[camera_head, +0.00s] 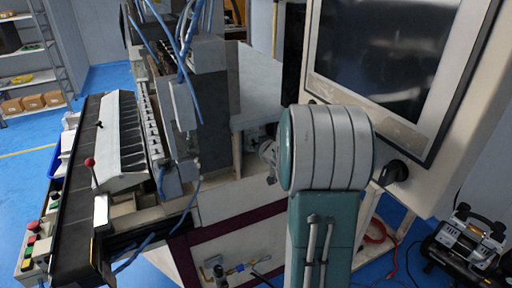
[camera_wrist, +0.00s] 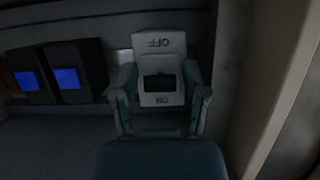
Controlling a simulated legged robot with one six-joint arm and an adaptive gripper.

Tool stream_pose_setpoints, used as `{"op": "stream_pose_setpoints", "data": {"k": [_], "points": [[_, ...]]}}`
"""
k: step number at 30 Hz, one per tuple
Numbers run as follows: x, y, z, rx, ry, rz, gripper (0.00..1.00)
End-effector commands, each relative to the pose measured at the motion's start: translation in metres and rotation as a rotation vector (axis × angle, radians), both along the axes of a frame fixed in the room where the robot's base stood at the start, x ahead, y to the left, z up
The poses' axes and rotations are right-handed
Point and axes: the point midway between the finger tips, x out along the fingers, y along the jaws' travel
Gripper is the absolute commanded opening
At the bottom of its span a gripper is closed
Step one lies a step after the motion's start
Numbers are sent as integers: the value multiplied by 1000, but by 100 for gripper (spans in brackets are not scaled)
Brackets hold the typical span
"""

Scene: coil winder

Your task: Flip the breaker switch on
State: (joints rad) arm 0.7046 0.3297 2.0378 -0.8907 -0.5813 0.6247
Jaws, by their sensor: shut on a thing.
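The breaker switch (camera_wrist: 160,44) is a pale block in the middle of the wrist view. An upside-down OFF label is at its top, a dark rectangular window in its middle, and small, hard-to-read lettering below. My gripper (camera_wrist: 161,88) has one finger at each side of the lower part of the switch and is shut on it. I cannot tell for certain which way the switch is set. In the head view my arm covers the gripper, and I cannot make out the switch.
Two black blocks with blue faces (camera_wrist: 68,78) stand left of the switch. A pale panel edge (camera_wrist: 274,90) rises close on the right. In the head view, a large monitor (camera_head: 400,45) stands beside my arm, and the coil winder (camera_head: 120,140) is to the left.

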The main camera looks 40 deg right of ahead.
Motion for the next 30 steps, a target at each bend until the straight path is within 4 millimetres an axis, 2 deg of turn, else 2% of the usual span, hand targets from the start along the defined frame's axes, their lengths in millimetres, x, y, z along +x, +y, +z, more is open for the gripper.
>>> {"op": "stream_pose_setpoints", "data": {"k": [9,23,24,30], "points": [[1,1,5,23,110,4,9],[0,0,6,26,128,-2,9],[0,0,6,26,128,-2,73],[0,0,5,27,129,-3,73]]}}
